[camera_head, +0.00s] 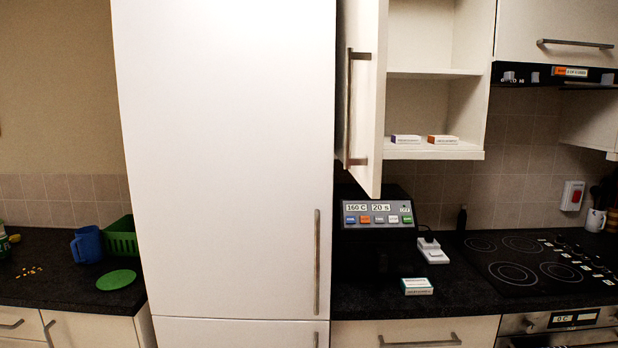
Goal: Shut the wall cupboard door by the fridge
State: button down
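The wall cupboard door (369,100) stands wide open beside the tall white fridge (225,160), swung out toward me. Its long vertical metal handle (348,110) is on the side facing the fridge, with little room between them. The open wall cupboard (436,153) shows its shelves, with two small boxes on the bottom one: a purple-and-white box (406,140) and an orange-and-white box (442,140). My gripper is not in view.
Below the door, a black appliance (378,214) with a lit display stands on the dark worktop (455,305). A small green-and-white box (416,286) lies in front. A hob (530,262) is at right. The space before the cupboard looks clear.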

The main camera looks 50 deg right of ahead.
aim_at(362, 26)
jog(key=z, duration=0.25)
jog(key=i, duration=1.05)
jog(key=z, duration=0.6)
